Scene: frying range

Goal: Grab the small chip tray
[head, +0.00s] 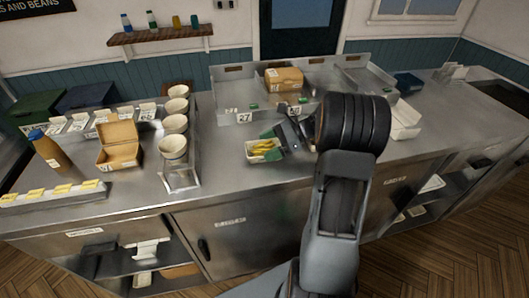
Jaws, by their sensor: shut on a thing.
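The small chip tray (258,157) is a pale, open tray with yellow chips in it, at the middle of the steel counter. Something green shows at its upper right edge. My gripper (281,143) is at the tray's right side and is shut on it.
A steel bay with a brown box (284,78) stands behind the tray. To the left are stacked cups (173,147), an open carton (118,153) and a brown bottle (48,149). White trays (405,122) lie right of my wrist. Bare counter (222,170) lies left of the tray.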

